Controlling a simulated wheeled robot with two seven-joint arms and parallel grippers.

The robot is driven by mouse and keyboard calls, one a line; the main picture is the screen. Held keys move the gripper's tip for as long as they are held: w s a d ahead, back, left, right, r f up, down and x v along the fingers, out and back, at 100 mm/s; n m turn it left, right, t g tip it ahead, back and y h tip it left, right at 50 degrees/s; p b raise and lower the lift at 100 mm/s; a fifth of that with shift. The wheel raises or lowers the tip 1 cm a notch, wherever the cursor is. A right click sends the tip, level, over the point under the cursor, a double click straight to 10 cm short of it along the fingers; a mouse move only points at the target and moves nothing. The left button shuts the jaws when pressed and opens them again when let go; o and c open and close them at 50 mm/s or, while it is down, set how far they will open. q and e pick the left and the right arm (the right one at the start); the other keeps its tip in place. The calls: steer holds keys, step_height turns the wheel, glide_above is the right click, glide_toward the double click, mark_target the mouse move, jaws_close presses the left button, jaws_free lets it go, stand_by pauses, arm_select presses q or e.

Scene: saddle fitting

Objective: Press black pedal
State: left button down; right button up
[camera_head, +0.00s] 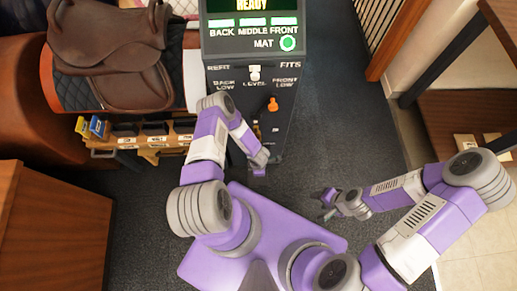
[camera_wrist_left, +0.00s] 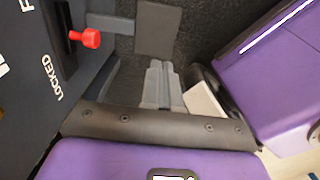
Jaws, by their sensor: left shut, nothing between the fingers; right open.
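A flat dark grey plate, which looks like the pedal (camera_wrist_left: 158,28), lies on the dark carpet just past my left fingertips in the left wrist view. In the head view, my left gripper (camera_head: 261,162) hangs low at the foot of the dark console and largely covers that spot. The left fingers also show in the wrist view (camera_wrist_left: 160,85), closed together with nothing between them. I cannot tell whether they touch the plate. My right gripper (camera_head: 328,204) is open and empty over the carpet, right of the console.
The console (camera_head: 252,60) has a READY screen, a green MAT light (camera_head: 288,43) and an orange knob (camera_head: 272,104). A red knob (camera_wrist_left: 91,38) beside the word LOCKED shows in the wrist view. A brown saddle (camera_head: 115,50) stands left, above a wooden shelf. Carpet right of the console is clear.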

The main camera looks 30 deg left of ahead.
mark_target(258, 179)
arm_select(q)
step_height(258, 179, down, 14)
steer(key=b, duration=0.7)
steer(key=shift+w, duration=0.1)
arm_select(e)
step_height(258, 179, down, 7)
steer(key=shift+r, duration=0.1)
